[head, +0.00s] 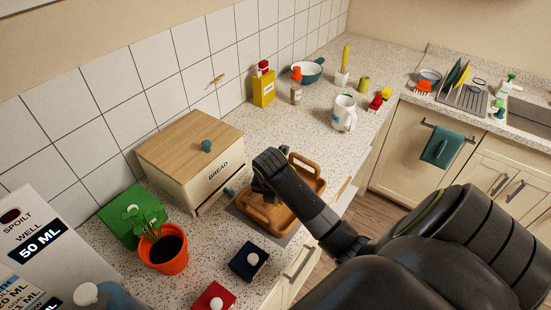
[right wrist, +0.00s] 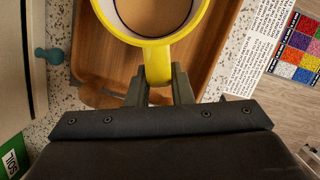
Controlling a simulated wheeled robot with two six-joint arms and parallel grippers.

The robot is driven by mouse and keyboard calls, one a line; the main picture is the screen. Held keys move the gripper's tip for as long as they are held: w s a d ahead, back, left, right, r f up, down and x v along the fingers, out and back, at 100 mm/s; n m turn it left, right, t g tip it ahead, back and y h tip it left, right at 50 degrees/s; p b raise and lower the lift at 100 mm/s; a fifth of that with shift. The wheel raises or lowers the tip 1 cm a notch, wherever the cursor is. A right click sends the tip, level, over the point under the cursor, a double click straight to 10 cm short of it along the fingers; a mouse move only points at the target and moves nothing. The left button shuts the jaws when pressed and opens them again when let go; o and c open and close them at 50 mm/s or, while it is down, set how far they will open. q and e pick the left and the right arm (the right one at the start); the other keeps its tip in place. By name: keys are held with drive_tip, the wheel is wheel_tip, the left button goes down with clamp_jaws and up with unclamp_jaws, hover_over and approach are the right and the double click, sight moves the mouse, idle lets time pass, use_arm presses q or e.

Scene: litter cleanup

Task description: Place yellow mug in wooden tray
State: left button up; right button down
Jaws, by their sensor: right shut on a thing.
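The yellow mug (right wrist: 157,66) fills the top of the right wrist view, seen from above, with tan brown inside its rim. Its handle is between the fingers of my right gripper (right wrist: 159,88), which is shut on it. The wooden tray (right wrist: 92,40) lies below and around the mug in that view. In the head view the tray (head: 309,180) sits on the counter in front of the bread box. My right gripper (head: 262,180) is over the tray's left part there, and the arm hides the mug. Whether the mug touches the tray floor I cannot tell. My left gripper is not in view.
The wooden bread box (head: 190,160) stands close behind the tray. A potted plant (head: 165,250), a dark blue box (head: 248,261) and a red box (head: 214,299) are to the left and front. A white mug (head: 344,114) stands farther right. The counter between them is partly free.

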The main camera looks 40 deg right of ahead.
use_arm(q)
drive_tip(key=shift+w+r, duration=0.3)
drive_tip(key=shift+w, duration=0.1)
use_arm(e)
drive_tip(key=shift+x, duration=0.85)
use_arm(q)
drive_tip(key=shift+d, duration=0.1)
use_arm(e)
drive_tip(key=shift+s+a+f, duration=0.1)
drive_tip(key=shift+f, duration=0.05)
drive_tip(key=c, duration=1.3)
unclamp_jaws()
drive_tip(key=shift+s, duration=0.1)
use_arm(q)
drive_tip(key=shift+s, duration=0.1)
